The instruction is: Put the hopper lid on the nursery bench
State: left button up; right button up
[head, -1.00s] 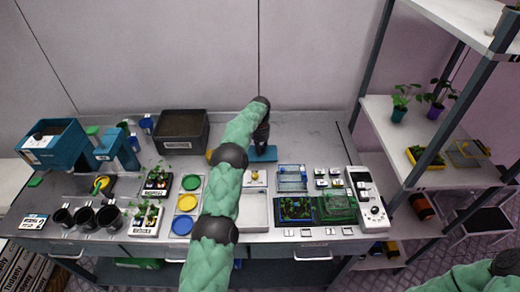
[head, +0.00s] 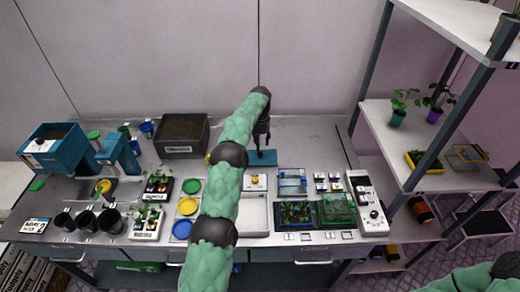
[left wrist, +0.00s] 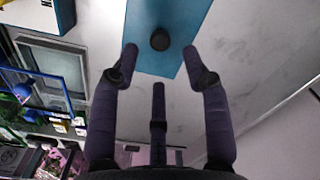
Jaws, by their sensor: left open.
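The hopper lid, a flat blue plate (head: 268,158) with a round dark knob (left wrist: 160,39), lies on the back middle of the nursery bench (head: 315,138). The plate also shows at the top of the left wrist view (left wrist: 190,20). My left gripper (head: 262,138) is above the lid, pointing down at it. In the left wrist view its fingers (left wrist: 160,58) are spread and empty, with the knob just beyond the fingertips and apart from them. My right gripper is out of view; only part of that arm shows at the lower right.
The blue hopper (head: 72,145) stands at the back left, with a dark soil box (head: 205,135) nearer the lid. A pale tray (head: 255,232), plant trays and a white device (head: 368,205) fill the front. The bench back right of the lid is clear. A shelf rack (head: 370,110) stands right.

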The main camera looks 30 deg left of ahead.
aim_at(260, 153)
pick_arm(q)
jog(key=shift+r+p, duration=0.6)
jog(key=shift+r, duration=2.15)
